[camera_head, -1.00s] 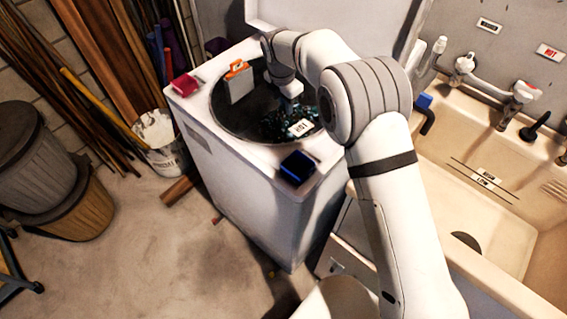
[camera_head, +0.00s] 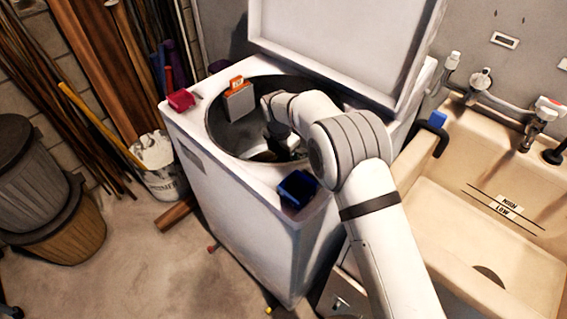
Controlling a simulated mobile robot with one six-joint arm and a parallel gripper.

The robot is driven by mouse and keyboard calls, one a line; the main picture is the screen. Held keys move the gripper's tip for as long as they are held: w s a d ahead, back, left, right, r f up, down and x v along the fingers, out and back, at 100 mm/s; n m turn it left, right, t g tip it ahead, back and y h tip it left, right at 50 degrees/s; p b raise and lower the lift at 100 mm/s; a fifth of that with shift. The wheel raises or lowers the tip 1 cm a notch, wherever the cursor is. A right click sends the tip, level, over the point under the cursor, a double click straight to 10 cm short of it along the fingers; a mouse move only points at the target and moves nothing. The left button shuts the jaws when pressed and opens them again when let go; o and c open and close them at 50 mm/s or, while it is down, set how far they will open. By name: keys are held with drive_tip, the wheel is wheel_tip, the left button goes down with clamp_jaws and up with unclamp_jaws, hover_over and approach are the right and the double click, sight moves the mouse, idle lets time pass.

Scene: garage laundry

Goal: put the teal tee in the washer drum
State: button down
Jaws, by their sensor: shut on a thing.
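The washer (camera_head: 240,222) is a white top-loader with its lid (camera_head: 340,40) raised. Its round drum opening (camera_head: 222,122) is dark inside. My arm reaches over the rim, and my gripper (camera_head: 277,146) is down inside the drum, shut, with its fingertips in shadow and mostly hidden. The teal tee is held in it below the rim; I cannot make out its cloth clearly in the dark, nor whether it touches the drum floor.
An orange-and-grey box (camera_head: 238,100) is at the drum's left rim. A red item (camera_head: 181,101) and a dark blue open box (camera_head: 297,188) sit on the washer top. The sink (camera_head: 440,220) is at right. A bucket (camera_head: 165,181) and bins (camera_head: 60,225) stand left.

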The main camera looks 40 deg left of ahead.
drive_tip(key=shift+f, duration=1.55)
drive_tip(key=shift+f, duration=0.1)
drive_tip(key=shift+f+b, duration=0.4)
drive_tip(key=shift+f, duration=0.15)
drive_tip(key=c, duration=1.3)
unclamp_jaws()
drive_tip(key=shift+r, duration=0.1)
drive_tip(key=r, duration=0.4)
drive_tip(key=s+r, duration=0.1)
drive_tip(key=r, duration=0.3)
drive_tip(key=r+p, duration=0.1)
drive_tip(key=r, duration=0.4)
drive_tip(key=shift+s, duration=0.25)
